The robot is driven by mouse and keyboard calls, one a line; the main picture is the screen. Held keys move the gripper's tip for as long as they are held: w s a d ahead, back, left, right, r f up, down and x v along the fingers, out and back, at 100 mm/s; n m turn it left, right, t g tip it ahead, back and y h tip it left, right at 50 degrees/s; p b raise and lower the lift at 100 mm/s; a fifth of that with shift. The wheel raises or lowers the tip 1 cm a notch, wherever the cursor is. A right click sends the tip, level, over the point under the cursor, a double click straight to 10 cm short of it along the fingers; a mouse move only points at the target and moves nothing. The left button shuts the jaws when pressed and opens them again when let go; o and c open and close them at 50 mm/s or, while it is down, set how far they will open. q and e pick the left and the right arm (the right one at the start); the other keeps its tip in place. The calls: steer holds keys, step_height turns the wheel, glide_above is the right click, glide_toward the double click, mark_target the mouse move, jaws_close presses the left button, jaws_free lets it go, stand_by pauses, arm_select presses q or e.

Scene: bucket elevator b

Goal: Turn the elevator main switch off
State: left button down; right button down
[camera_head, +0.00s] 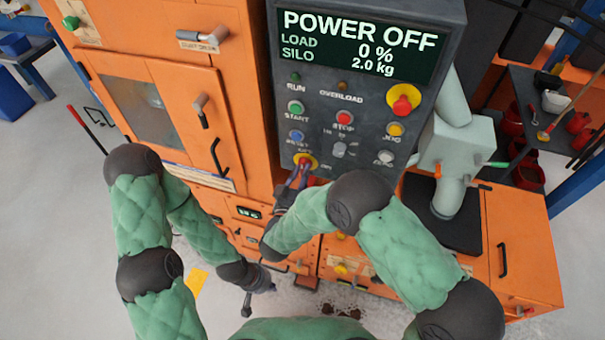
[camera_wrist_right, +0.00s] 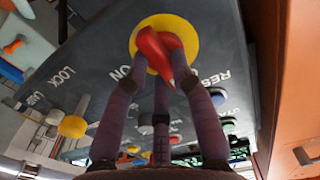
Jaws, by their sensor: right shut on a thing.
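The main switch is a red handle (camera_wrist_right: 152,48) on a yellow round plate (camera_wrist_right: 184,32), low on the grey control panel. In the head view its yellow plate (camera_head: 308,157) is partly covered by my right gripper (camera_head: 299,176). My right gripper (camera_wrist_right: 161,82) is shut on the red handle, with its purple fingers around the handle's sides. The handle lies slanted across the plate. The panel's display (camera_head: 357,45) reads POWER OFF, load 0 %, silo 2.0 kg. My left gripper (camera_head: 248,302) hangs low over the floor, away from the panel; its fingers are too small to judge.
Above the switch are several buttons and a red emergency stop knob (camera_head: 402,103) on a yellow base. An orange cabinet (camera_head: 180,120) with door handles stands left of the panel. A grey-green machine spout (camera_head: 452,165) is at the right. Floor at the far left is open.

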steer(key=shift+f, duration=0.1)
steer(key=c, duration=1)
jaws_free()
steer(key=shift+c, duration=0.2)
steer(key=v, duration=1.2)
